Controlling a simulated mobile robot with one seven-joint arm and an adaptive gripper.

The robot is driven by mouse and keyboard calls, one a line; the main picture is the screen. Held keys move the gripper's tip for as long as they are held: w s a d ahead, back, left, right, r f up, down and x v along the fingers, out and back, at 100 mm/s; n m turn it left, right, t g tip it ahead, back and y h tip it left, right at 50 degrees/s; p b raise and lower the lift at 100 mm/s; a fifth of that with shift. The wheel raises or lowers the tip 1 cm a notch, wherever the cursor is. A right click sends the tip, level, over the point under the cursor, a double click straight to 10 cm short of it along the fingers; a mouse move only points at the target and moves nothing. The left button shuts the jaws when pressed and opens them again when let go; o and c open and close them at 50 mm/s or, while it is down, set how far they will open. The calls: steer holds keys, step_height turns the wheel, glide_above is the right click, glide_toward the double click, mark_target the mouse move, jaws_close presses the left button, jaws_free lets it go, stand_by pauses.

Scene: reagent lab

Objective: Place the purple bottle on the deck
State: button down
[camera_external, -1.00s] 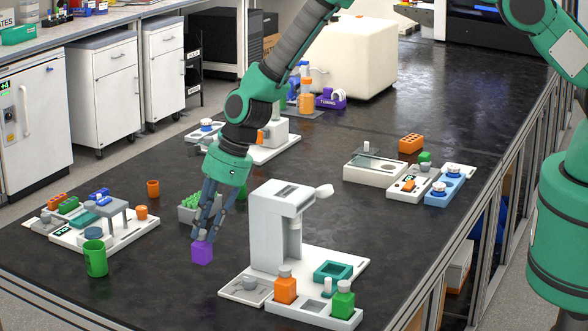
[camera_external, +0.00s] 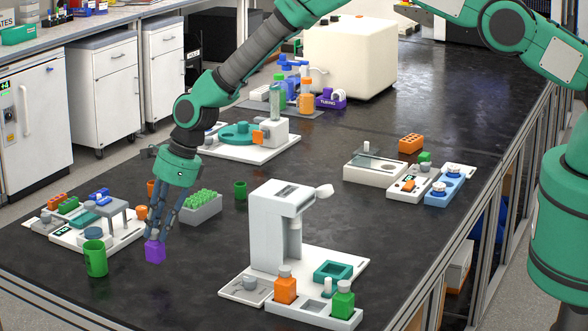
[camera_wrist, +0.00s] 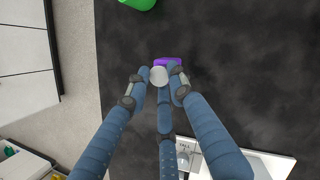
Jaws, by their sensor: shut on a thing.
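The purple bottle (camera_external: 155,251) is in the fingers of my gripper (camera_external: 158,232), above or near the black bench top left of centre; whether it clears the surface I cannot tell. In the wrist view my three-fingered gripper (camera_wrist: 164,80) is closed round the bottle's grey cap (camera_wrist: 158,76), with the purple body (camera_wrist: 168,61) behind it. Which board is the deck is not marked. A white board with a grey stand (camera_external: 130,232) lies just left of my gripper. A white board with a grey dispenser (camera_external: 345,262) lies to the right.
A green cup (camera_external: 96,258) stands close left of the bottle; it also shows in the wrist view (camera_wrist: 138,3). A grey rack of green tubes (camera_external: 202,212) and a small green cup (camera_external: 240,189) stand behind. A white tray (camera_external: 312,318) holds orange and green bottles. The bench front is clear.

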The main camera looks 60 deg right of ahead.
steer(key=w, duration=0.2)
steer(key=w+a, duration=0.1)
steer(key=w, duration=0.1)
steer(key=shift+a+f, duration=0.15)
steer(key=shift+f, duration=0.1)
steer(key=shift+f+p, duration=0.6)
steer(key=shift+f, duration=1.05)
steer(key=c, duration=1.5)
jaws_free()
steer(key=shift+s+r, duration=0.1)
steer(key=shift+b+v, duration=0.55)
steer(key=shift+v, duration=5.35)
